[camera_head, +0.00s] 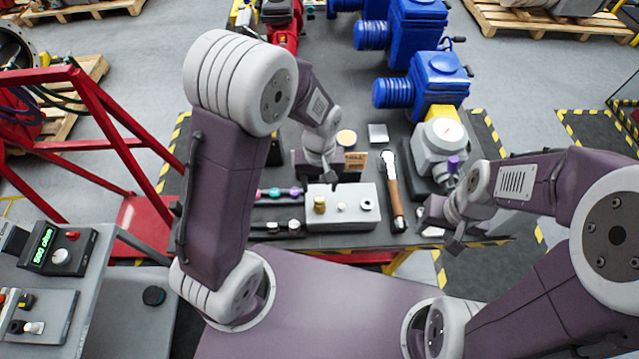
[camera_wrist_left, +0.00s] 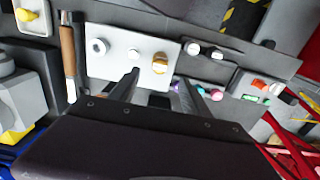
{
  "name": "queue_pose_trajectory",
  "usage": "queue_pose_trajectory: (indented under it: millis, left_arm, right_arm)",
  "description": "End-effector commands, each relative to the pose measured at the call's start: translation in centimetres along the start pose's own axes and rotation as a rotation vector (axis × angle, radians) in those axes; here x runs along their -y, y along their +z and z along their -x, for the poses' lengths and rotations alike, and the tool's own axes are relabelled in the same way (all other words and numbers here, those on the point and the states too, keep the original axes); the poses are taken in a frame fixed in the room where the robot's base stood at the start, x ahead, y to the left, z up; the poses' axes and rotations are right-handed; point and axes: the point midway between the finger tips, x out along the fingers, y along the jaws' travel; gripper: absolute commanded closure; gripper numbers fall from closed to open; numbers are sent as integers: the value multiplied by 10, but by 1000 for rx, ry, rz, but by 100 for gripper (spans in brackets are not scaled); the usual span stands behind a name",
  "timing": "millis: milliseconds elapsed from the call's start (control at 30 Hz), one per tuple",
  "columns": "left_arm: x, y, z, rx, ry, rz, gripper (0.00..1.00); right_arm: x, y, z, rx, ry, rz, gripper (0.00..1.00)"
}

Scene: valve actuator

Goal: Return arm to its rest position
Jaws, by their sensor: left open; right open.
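My left arm rises from my base and bends over the workbench (camera_head: 340,240). Its gripper (camera_head: 326,172) hangs above the back of the bench, just behind a light grey block (camera_head: 340,215) that carries a brass fitting and small round parts. In the left wrist view, the two fingers of the left gripper (camera_wrist_left: 158,78) are apart with nothing between them, and the grey block (camera_wrist_left: 112,58) shows beyond them. My right gripper (camera_head: 441,228) is open and empty at the bench's right front, near a grey valve unit (camera_head: 440,142). Its fingers are partly hidden by its wrist.
A wooden-handled hammer (camera_head: 391,190) lies right of the block. Small coloured parts (camera_head: 277,193) lie to its left. Blue actuators (camera_head: 425,78) stand behind. A red frame (camera_head: 95,125) and a control box (camera_head: 60,248) stand at the left.

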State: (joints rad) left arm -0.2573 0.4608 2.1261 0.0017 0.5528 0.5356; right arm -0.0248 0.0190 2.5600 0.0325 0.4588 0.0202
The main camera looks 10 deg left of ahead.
Motion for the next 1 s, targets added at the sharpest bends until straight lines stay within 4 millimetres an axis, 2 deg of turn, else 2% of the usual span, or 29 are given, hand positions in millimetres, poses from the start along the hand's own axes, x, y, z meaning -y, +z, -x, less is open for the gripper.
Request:
queue_pose_trajectory:
  millis: [367,467,500,567,633,700,733,800,833,1000]
  left_arm:
    - [1,0,-2,0,0,3,44]
    - [10,-14,-11,-44,24,50,44]
    - [22,-16,-14,-67,36,84,44]
    - [43,-8,-18,-93,49,119,44]
    - [66,9,-24,-115,54,94,44]
    - [85,33,-32,-123,50,10,44]
    - [90,44,-32,-118,45,-44,44]
    - [93,60,-32,-94,34,-159,44]
    - [93,62,-34,-90,32,-194,44]
    - [92,59,-32,-99,31,-259,44]
  right_arm:
    - [0,0,-2,0,0,0,50]
    - [0,3,-28,0,0,0,50]
    - [-1,4,-43,0,0,0,50]
    - [-1,7,-63,0,0,0,50]
    - [-2,9,-80,1,0,0,50]
    - [-2,10,-90,1,0,0,50]
    - [-2,9,-88,1,0,0,50]
    - [-2,8,-80,0,0,0,50]
    - [-2,8,-79,0,0,0,50]
    - [-2,8,-79,0,0,0,50]
